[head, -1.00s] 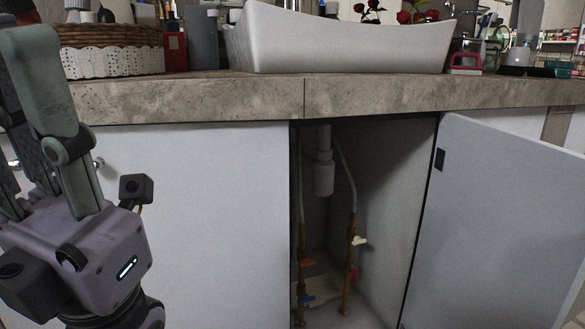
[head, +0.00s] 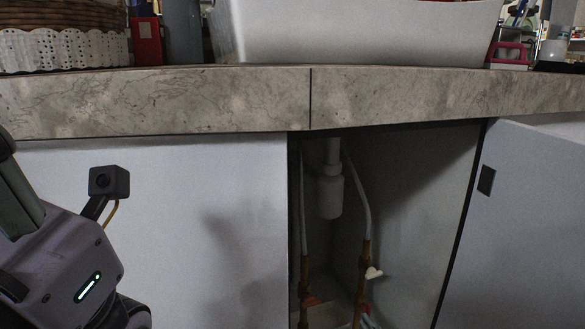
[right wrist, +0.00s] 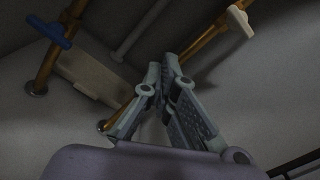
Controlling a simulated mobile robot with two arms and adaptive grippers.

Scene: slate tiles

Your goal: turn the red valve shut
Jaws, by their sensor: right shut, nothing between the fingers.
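The red valve (head: 366,309) shows as a small red patch low on the right-hand copper pipe in the open cabinet, at the bottom edge of the head view. In the right wrist view I cannot see it; my fingers cover part of that pipe. My right gripper (right wrist: 163,68) is shut and empty, its fingertips in front of the pipes. A pale grey-green shape beside the red patch in the head view looks like its fingertips. My left gripper's body (head: 65,265) is at the lower left outside the cabinet; its fingertips are out of view.
A white valve handle (head: 374,273) sits above the red one; it also shows in the right wrist view (right wrist: 240,20). A blue handle (right wrist: 50,32) is on the other pipe. An orange handle (head: 311,301), a white drain trap (head: 330,192) and the open door (head: 530,220) are around.

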